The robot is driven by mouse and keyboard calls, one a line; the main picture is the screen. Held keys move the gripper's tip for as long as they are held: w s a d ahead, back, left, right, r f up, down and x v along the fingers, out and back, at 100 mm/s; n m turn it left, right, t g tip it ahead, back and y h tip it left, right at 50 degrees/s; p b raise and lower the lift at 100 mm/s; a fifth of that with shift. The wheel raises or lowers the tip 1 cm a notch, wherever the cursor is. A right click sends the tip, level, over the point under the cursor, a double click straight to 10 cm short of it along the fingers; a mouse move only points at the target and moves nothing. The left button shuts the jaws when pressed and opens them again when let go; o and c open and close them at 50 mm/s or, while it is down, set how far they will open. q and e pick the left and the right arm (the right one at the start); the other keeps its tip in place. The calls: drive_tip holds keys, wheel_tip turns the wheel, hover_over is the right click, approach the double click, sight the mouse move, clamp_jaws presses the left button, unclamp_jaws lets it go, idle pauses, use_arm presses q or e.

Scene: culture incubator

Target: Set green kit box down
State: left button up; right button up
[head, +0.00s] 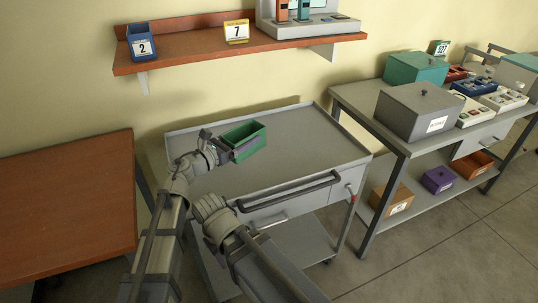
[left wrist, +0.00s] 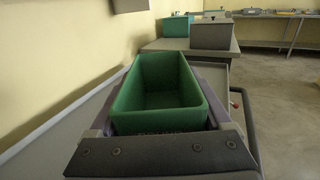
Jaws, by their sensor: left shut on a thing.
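The green kit box (head: 246,146) is an open, empty rectangular bin over the back left of the grey cart's top (head: 290,155). My left gripper (head: 228,150) is shut on its near end. In the left wrist view the green kit box (left wrist: 160,85) fills the middle, level and opening upward, with a finger along each side. I cannot tell whether its bottom touches the cart top. My right arm reaches in at the bottom of the head view, but its gripper's fingers do not show.
A wall shelf (head: 200,51) holds a blue bin (head: 141,42) and a number 7 sign (head: 236,32). A grey lidded box (head: 418,110) stands on the bench at right. A brown table (head: 70,200) is at left. The cart's right side is clear.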

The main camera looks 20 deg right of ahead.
use_arm(q)
drive_tip(key=shift+s+d+f, duration=0.1)
drive_tip(key=shift+d+f, duration=0.15)
drive_tip(key=shift+d, duration=0.1)
drive_tip(key=b, duration=0.7)
hover_over(249, 175)
wheel_tip(249, 175, down, 6)
drive_tip(key=shift+f, duration=0.15)
wheel_tip(249, 175, down, 4)
drive_tip(key=b, duration=0.3)
drive_tip(key=o, duration=1.3)
drive_tip(key=shift+c, duration=0.2)
